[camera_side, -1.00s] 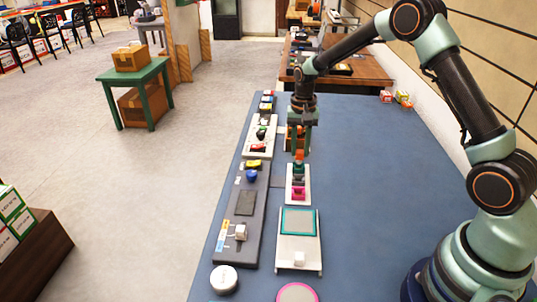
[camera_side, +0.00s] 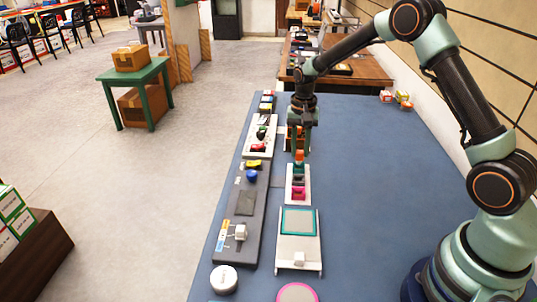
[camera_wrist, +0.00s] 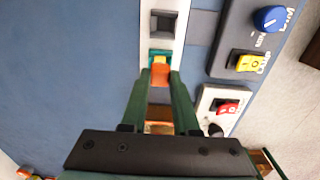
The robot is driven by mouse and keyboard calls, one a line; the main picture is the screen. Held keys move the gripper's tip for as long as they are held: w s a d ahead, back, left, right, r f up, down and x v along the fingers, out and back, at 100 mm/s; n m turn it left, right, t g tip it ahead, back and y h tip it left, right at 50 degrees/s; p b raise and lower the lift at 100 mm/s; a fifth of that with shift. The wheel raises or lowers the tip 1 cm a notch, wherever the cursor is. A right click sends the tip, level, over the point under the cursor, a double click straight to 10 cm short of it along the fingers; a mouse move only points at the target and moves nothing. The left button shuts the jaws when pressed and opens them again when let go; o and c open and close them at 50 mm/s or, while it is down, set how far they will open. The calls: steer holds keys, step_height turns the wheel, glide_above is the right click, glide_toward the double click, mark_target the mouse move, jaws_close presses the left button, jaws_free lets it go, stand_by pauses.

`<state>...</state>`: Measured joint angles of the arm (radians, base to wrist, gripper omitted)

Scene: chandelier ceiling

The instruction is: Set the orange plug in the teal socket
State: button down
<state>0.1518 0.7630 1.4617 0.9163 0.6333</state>
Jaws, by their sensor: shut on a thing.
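My gripper (camera_wrist: 160,76) is shut on the orange plug (camera_wrist: 160,73), which sits between the fingertips in the wrist view. The teal socket (camera_wrist: 160,55) shows just beyond the plug, on a white strip (camera_wrist: 145,32). In the side view my gripper (camera_side: 300,152) points down at the far end of the white strip (camera_side: 288,198), and the orange plug (camera_side: 299,157) shows at its tips. The plug is over or at the teal socket's near edge in the wrist view. Whether it touches or enters the socket cannot be told.
A dark square socket (camera_wrist: 162,23) is further along the strip. A dark panel (camera_side: 228,255) with a blue knob (camera_side: 252,175) and a yellow switch (camera_side: 254,164) lies to the left. A teal-edged pad (camera_side: 299,220) is nearer the camera. The blue table is clear at right.

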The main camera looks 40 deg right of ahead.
steer(key=shift+f, duration=1.05)
stand_by(0.9)
steer(key=shift+c, duration=0.9)
jaws_free()
steer(key=shift+r, duration=0.15)
steer(key=shift+r, duration=3.65)
